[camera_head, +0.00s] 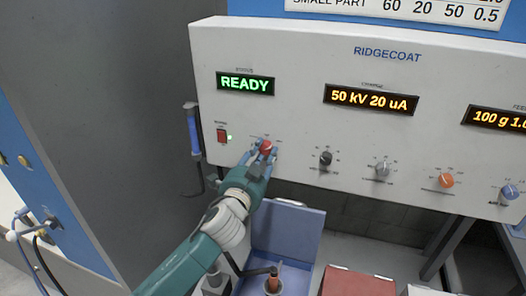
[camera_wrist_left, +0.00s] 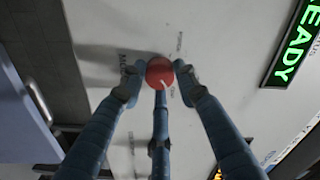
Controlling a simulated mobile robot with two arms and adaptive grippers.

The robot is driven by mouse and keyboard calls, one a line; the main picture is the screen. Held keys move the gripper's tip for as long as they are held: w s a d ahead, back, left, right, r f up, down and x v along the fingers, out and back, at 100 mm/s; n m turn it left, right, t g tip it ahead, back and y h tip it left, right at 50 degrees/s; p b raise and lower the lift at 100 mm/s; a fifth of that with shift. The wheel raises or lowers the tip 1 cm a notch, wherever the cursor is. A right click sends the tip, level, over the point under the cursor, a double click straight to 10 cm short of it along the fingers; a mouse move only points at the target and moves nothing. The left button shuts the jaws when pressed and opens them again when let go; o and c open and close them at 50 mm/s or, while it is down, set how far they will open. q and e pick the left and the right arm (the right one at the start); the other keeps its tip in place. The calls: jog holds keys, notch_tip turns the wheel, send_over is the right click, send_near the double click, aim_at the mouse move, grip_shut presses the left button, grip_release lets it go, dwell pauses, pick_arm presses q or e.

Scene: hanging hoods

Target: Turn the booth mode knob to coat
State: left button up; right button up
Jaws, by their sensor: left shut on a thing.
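The red knob (camera_head: 266,147) is on the white RIDGECOAT panel (camera_head: 300,75), below the green READY display (camera_head: 245,83). My left gripper (camera_head: 262,152) is at this knob with its blue fingers shut around it. In the left wrist view the red knob (camera_wrist_left: 160,73) sits between the fingertips of the left gripper (camera_wrist_left: 160,80), and a pale pointer line shows on its lower edge. Small labels around the knob are too blurred to read fully, and some are hidden by the fingers. My right gripper is not in view.
To the right are a black knob (camera_head: 325,158), a grey knob (camera_head: 382,169), an orange knob (camera_head: 446,180) and a blue knob (camera_head: 509,192). A red switch (camera_head: 222,135) is left of the gripper. Below stands an open blue-grey bin (camera_head: 290,232).

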pick_arm(q)
jog(key=shift+r+m, duration=0.5)
jog(key=o, duration=1.1)
jog(key=shift+d, duration=0.1)
jog(key=shift+o, duration=0.2)
jog(key=shift+f, duration=0.15)
jog(key=shift+f, duration=0.1)
jog(key=shift+s+f, duration=0.1)
jog(key=shift+s, duration=0.4)
jog(key=v, duration=1.1)
